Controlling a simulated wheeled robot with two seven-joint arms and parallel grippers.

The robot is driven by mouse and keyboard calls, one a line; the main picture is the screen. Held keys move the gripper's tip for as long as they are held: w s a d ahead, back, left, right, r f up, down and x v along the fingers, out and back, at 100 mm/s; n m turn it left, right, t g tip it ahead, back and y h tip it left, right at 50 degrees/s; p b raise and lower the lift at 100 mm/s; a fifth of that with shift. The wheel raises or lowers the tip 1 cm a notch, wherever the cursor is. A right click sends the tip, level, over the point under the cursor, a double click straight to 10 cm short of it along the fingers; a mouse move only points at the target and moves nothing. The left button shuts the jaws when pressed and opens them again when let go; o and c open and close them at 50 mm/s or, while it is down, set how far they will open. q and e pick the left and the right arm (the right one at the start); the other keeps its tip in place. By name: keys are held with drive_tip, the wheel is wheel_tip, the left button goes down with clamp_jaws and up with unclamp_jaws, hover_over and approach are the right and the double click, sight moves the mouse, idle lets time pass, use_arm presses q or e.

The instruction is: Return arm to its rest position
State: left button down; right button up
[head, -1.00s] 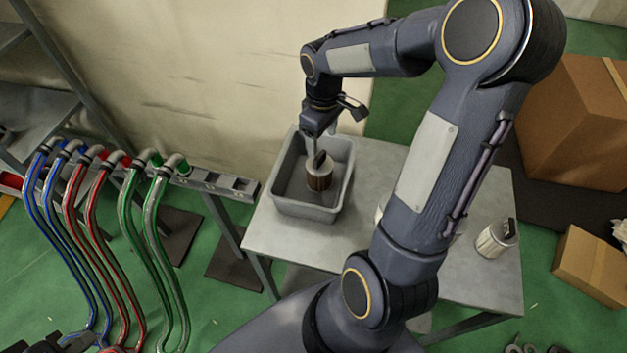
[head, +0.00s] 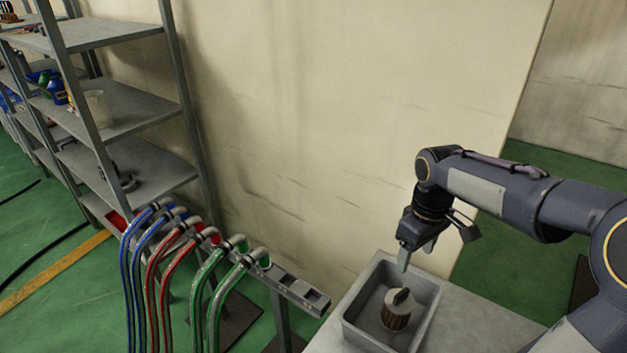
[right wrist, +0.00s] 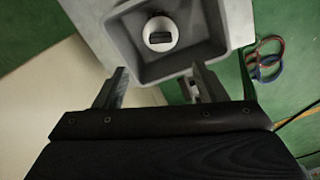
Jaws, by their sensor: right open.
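My right arm (head: 476,188) comes in from the right in the head view, bent at the elbow with its gripper pointing down. My right gripper (head: 414,262) is open and empty above the back edge of a grey bin. In the right wrist view its two fingers (right wrist: 155,88) stand wide apart with nothing between them. A metal canister (head: 397,310) with a dark handle on top stands upright in the bin, apart from the gripper; it also shows in the right wrist view (right wrist: 160,40). My left gripper is not in view.
The grey bin (head: 430,300) sits on a grey table (head: 480,325). Blue, red and green hoses (head: 205,290) hang from a metal rail (head: 290,287) on the left. A metal shelf (head: 135,165) stands at the back left. A pale wall (head: 320,120) rises behind the bin.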

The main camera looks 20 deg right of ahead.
drive_tip(key=s+a+m+t+y, duration=0.3)
drive_tip(key=s+a+m+t, duration=0.2)
drive_tip(key=s+a, duration=0.8)
drive_tip(key=s, duration=0.3)
drive_tip(key=shift+r+m+t+y, duration=0.3)
drive_tip(key=shift+r+m+y, duration=0.05)
drive_tip(key=shift+m+y, duration=0.05)
